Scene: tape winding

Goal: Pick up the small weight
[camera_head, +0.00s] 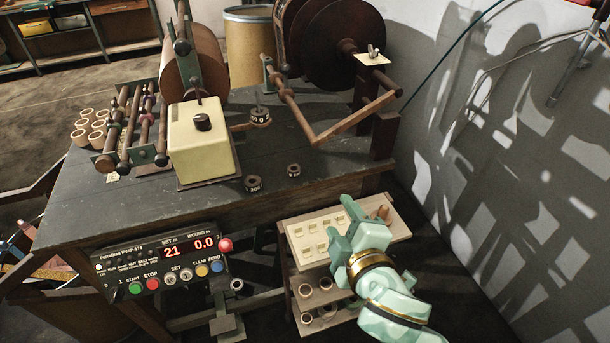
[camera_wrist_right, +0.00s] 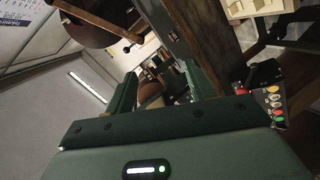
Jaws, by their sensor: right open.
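Two dark, round weights with pale markings lie on the dark bench top near its front edge. The smaller weight (camera_head: 293,170) is on the right, and the larger one (camera_head: 253,184) is to its left, apart from it. A third weight (camera_head: 260,117) sits farther back on a thin upright rod beside the cream box. My right gripper (camera_head: 345,212) is over the small side stand, to the right of and nearer than the small weight. In the right wrist view its two green fingers (camera_wrist_right: 160,75) are apart with nothing between them. My left gripper is out of view.
The cream box (camera_head: 200,140) with a knob and the roller frame stand left on the bench (camera_head: 130,204). A wooden crank arm (camera_head: 350,122) reaches over its right side. The control panel (camera_head: 160,266) hangs in front. The side stand (camera_head: 300,228) holds pale tiles.

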